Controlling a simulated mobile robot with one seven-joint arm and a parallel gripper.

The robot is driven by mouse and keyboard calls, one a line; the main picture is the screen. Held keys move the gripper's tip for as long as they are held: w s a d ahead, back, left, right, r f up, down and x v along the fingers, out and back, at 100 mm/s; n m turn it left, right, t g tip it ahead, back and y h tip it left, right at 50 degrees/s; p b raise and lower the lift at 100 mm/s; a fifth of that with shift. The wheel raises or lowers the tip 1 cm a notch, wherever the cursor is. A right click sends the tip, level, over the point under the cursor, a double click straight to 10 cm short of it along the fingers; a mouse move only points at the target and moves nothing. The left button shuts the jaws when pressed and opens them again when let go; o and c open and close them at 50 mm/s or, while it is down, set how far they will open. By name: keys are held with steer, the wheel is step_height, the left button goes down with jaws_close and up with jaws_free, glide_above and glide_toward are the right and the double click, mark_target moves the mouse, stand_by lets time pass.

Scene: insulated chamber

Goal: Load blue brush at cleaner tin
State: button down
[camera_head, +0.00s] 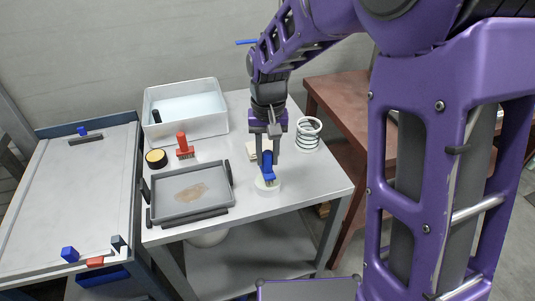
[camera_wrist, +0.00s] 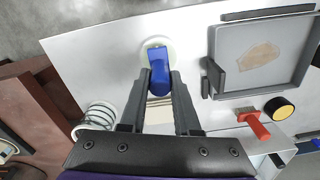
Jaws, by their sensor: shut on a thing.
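The blue brush (camera_head: 267,168) is held between the fingers of my gripper (camera_head: 266,158), its blue part reaching down over a white round tin (camera_head: 267,187) near the table's front right. In the wrist view the blue brush (camera_wrist: 159,70) sits between the fingertips of my gripper (camera_wrist: 158,82). Its far end overlaps the white tin (camera_wrist: 146,47), which has a pale yellowish inside. The bristles are hidden or too small to make out, so I cannot tell whether they touch the contents. No label on the tin is legible.
A grey tray (camera_head: 193,193) with a tan patch lies left of the tin. Behind it are a red-handled brush (camera_head: 184,146), a black tin with yellow contents (camera_head: 156,157) and a white tub (camera_head: 186,104). A white coil (camera_head: 308,133) stands right. Table around the tin is clear.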

steer(key=shift+f, duration=0.55)
stand_by(1.1)
steer(key=shift+r, duration=0.1)
steer(key=shift+r+p, duration=2.55)
steer(key=shift+r, duration=0.95)
steer(key=shift+s+f, duration=0.1)
